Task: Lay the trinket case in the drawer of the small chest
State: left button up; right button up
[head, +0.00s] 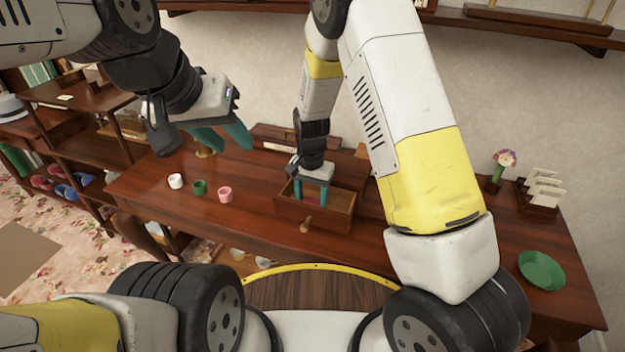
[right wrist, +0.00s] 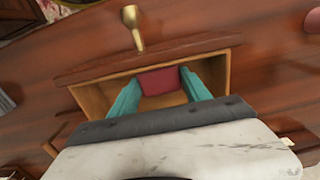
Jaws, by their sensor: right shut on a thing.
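The chest body is hard to make out behind my right arm. My right gripper (head: 311,194) points down into the drawer. In the right wrist view, its teal fingers (right wrist: 160,88) are shut on the dark red trinket case (right wrist: 158,81), which is inside the drawer walls (right wrist: 90,98). I cannot tell whether the case touches the drawer floor. My left gripper (head: 222,138) is open and empty above the desk, left of the drawer.
A green bowl (head: 541,270), a letter rack (head: 541,190) and a flower vase (head: 503,165) are at the right. The desk between cups and drawer is clear.

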aim_at(312, 202)
jog(key=shift+f, duration=0.15)
jog(key=o, duration=1.3)
jog(key=shift+o, duration=0.2)
notch_tip(312, 202, up, 13)
jog(key=s+d+r+n+t+y, duration=0.1)
jog(key=s+d+r, duration=0.25)
jog(key=r, duration=0.25)
jog(key=s+d+r+n+t+y, duration=0.1)
jog(key=s+d+r, duration=0.2)
jog(key=d+r, duration=0.3)
jog(key=s+d+r+n+t, duration=0.1)
jog(key=s+d+r+t, duration=0.1)
jog(key=s, duration=0.5)
jog(key=s+d+r+n+t, duration=0.1)
jog(key=s+d+r+t, duration=0.1)
jog(key=s+d+r, duration=0.2)
jog(key=shift+s+r+n, duration=0.3)
jog(key=shift+s+r, duration=0.5)
jog(key=shift+s, duration=0.55)
